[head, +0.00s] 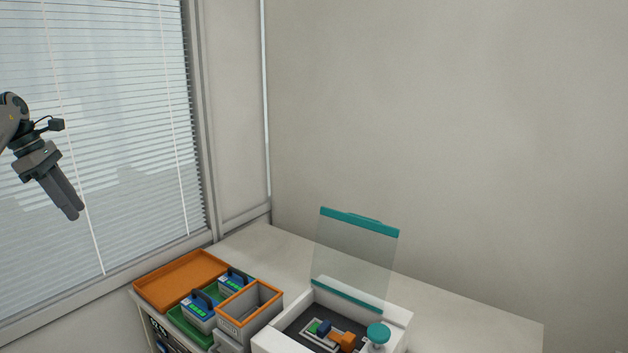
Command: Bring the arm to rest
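My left arm comes in from the left edge of the head view, and its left gripper (73,211) hangs in the air in front of the window blinds. Its dark grey fingers point down and to the right. They lie close together with no visible gap, and nothing shows between them. The gripper is above and to the left of the table, well apart from everything on it. My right gripper is not in view.
The table (475,315) holds an orange tray (160,291), a green tray (180,323) with blue-and-white cartridges, and an open orange-rimmed bin (234,318). A white cabinet (268,341) stands with its clear teal-edged lid (357,256) raised. The table's right side is clear.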

